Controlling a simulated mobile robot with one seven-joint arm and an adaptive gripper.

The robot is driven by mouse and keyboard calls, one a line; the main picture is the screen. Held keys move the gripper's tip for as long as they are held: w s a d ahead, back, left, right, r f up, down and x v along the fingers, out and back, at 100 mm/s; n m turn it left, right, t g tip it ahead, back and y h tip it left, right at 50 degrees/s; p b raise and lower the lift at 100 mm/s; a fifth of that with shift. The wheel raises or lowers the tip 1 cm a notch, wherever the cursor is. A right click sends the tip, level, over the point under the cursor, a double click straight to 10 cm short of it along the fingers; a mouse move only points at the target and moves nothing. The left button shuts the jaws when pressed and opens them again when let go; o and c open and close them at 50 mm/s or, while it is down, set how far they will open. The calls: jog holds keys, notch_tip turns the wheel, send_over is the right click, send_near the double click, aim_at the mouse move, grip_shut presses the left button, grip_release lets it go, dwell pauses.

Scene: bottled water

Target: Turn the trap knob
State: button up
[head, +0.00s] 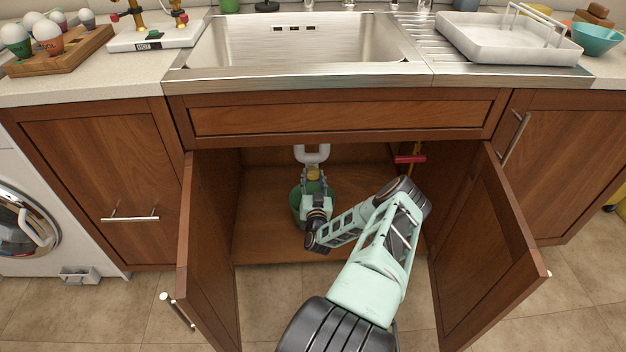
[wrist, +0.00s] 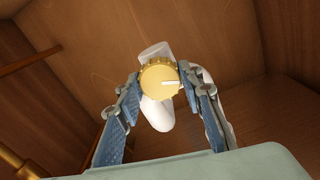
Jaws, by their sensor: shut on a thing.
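The trap knob (wrist: 160,77) is a round, ribbed yellow cap with a white mark pointing right in the wrist view. It sits on the white trap pipe (wrist: 157,115). In the head view the knob (head: 313,173) shows small and yellow below the white U-shaped trap (head: 311,153), under the sink inside the cabinet. My gripper (wrist: 160,80) has one blue-padded finger at each side of the knob and is shut on it. In the head view my gripper (head: 314,185) is below the trap, and its fingertips are too small to see clearly.
A green bucket (head: 296,207) stands on the cabinet floor behind my gripper. The left door (head: 207,240) and right door (head: 490,250) stand open on either side of my arm. A red valve handle (head: 410,159) is at the cabinet's right. The sink (head: 300,50) is above.

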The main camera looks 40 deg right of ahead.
jog(key=m+b, duration=0.1)
jog(key=m, duration=0.2)
jog(key=shift+m+b, duration=0.35)
jog(key=shift+m, duration=0.05)
jog(key=m+b, duration=0.1)
jog(key=m, duration=0.2)
jog(key=shift+f+m+b, duration=0.1)
jog(key=shift+m+b, duration=0.2)
jog(key=m+b, duration=0.1)
jog(key=m, duration=0.4)
jog(key=shift+m, duration=0.7)
jog(key=o, duration=1.1)
jog(key=v, duration=1.2)
